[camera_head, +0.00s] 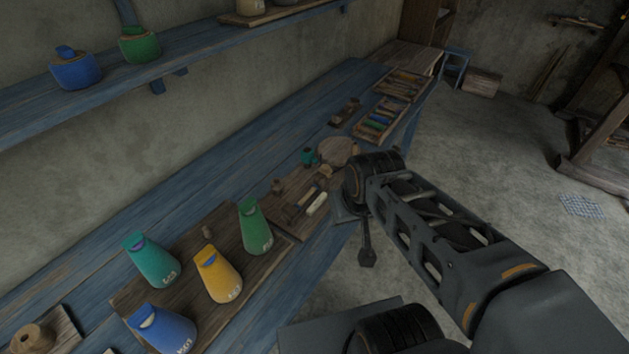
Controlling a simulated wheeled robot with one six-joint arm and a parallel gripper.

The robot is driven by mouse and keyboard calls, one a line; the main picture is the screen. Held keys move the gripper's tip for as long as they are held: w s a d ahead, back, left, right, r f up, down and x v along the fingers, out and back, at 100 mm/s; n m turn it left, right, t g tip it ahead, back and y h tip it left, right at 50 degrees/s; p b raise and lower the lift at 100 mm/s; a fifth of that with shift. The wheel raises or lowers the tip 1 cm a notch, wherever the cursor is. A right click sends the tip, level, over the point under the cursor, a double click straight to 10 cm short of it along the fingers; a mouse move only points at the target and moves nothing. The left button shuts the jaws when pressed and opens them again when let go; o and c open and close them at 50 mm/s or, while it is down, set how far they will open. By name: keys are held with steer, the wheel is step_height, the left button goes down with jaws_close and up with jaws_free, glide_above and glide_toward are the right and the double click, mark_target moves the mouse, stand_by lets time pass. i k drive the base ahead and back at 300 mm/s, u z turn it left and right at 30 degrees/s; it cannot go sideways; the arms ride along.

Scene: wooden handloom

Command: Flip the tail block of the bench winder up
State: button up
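What looks like the bench winder (293,211) is a small wooden board with fittings on the blue bench. A round wooden disc (337,149) stands at its far end. A small wooden post (278,187) stands at its near left end; I cannot tell for sure whether this is the tail block or how it is tilted. A pale cylinder (317,204) and a thin rod lie on the board. My gripper (346,205) is at the bench's front edge, just right of the winder. My arm's end joint hides its fingers and part of the winder's right side.
Teal, yellow, green and blue labelled containers stand on a wooden tray (184,256) left of the winder. A small teal object (308,157) is beside the disc. Trays of coloured spools (380,122) lie farther back. A blue shelf (200,45) runs above. Open floor is right.

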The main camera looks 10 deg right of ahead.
mark_target(288, 210)
steer(key=k, duration=1.2)
steer(key=u, duration=0.5)
steer(key=i, duration=0.9)
steer(key=u, duration=0.55)
